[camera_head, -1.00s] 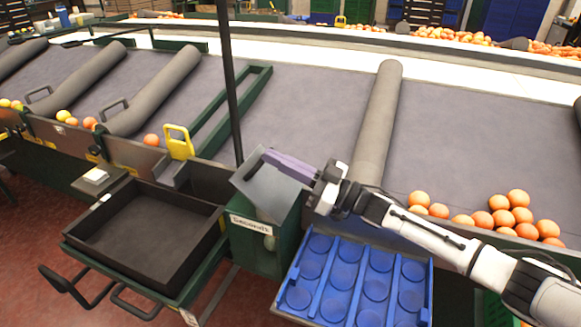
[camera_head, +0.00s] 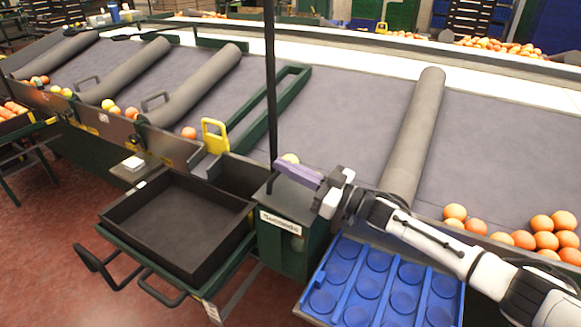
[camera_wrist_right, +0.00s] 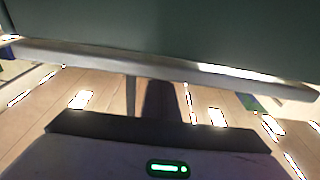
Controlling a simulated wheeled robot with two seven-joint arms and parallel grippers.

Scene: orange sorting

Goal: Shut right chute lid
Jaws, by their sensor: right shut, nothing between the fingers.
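The green chute box (camera_head: 290,248) with a white "Seconds" label stands in the middle of the head view. Its grey-green lid (camera_head: 285,202) appears to lie flat across the top. My right gripper (camera_head: 292,174) is shut and empty, its purple-grey fingers just above the lid's far side. I cannot tell whether they touch it. In the right wrist view, a broad grey-green surface (camera_wrist_right: 170,35) with a pale edge fills the top, close to the camera. My left gripper is not in view.
A black tray (camera_head: 125,215) stands left of the chute, and a blue cupped tray (camera_head: 312,300) stands to its right. A dark upright post (camera_head: 270,80) rises behind the chute. A yellow handle (camera_head: 214,135) stands left of the post. Oranges (camera_head: 545,240) lie at right.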

